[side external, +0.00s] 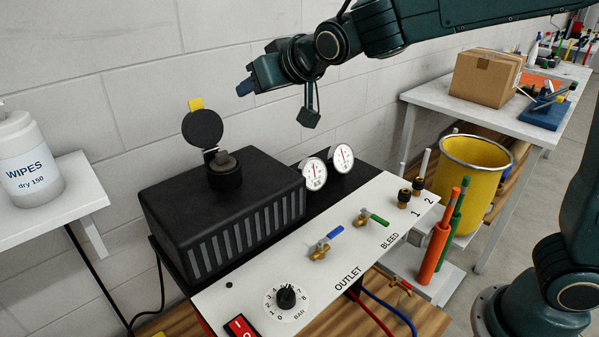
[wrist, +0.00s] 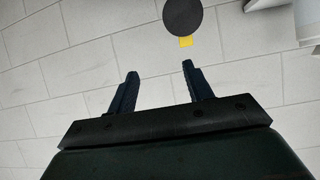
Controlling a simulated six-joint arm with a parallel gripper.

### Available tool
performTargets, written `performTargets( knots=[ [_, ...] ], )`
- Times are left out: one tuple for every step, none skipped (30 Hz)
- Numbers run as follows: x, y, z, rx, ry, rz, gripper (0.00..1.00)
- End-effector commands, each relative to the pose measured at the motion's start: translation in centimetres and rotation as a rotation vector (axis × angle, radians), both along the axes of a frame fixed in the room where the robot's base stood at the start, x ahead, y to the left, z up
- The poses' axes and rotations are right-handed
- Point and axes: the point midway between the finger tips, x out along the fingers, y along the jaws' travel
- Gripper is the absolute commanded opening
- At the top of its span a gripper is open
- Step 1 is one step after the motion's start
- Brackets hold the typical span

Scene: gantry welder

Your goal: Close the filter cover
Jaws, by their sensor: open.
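The filter cover (side external: 203,129) is a round black lid with a yellow tab (side external: 196,104) at its top. It stands raised on its hinge above the round black filter housing (side external: 225,172), which sits open on the black ribbed box. My gripper (side external: 243,89) is open and empty, up and to the right of the cover in the side view, apart from it. In the wrist view the two dark blue fingers (wrist: 158,78) are spread. The cover (wrist: 183,17) shows beyond them at the top, with its yellow tab (wrist: 186,42) toward the right finger. The housing is out of the wrist view.
Two round gauges (side external: 314,173) stand right of the black box (side external: 190,200). A pale panel (side external: 330,285) in front carries blue and green valve handles and a dial. A wipes bottle (side external: 28,160) stands on the left shelf. The wall runs close behind.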

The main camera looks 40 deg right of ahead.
Motion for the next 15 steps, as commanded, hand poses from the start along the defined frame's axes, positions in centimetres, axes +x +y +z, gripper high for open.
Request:
performTargets(
  knots=[
    [1.1, 1.3, -0.4, -0.004, -0.020, 0.009, 0.51],
    [1.6, 1.9, -0.4, -0.004, -0.034, 0.011, 0.51],
    [2.3, 2.6, -0.5, -0.005, -0.052, 0.013, 0.51],
    [2.7, 3.1, -0.6, -0.006, -0.062, 0.017, 0.51],
    [3.1, 3.6, -0.6, -0.006, -0.075, 0.019, 0.51],
    [3.5, 4.0, -0.7, -0.007, -0.086, 0.020, 0.51],
    [3.8, 4.4, -0.7, -0.006, -0.095, 0.021, 0.51],
    [4.0, 4.7, -0.7, -0.007, -0.102, 0.023, 0.51],
    [4.2, 5.0, -0.8, -0.007, -0.109, 0.026, 0.51],
    [4.3, 5.2, -0.8, -0.006, -0.113, 0.026, 0.51],
    [4.4, 5.3, -0.8, -0.007, -0.117, 0.027, 0.51],
    [4.5, 5.4, -0.8, -0.007, -0.120, 0.028, 0.51],
    [4.6, 5.4, -0.8, -0.007, -0.121, 0.028, 0.51],
    [4.6, 5.5, -0.8, -0.007, -0.122, 0.028, 0.51],
    [4.6, 5.5, -0.8, -0.007, -0.123, 0.028, 0.51]
  ],
)
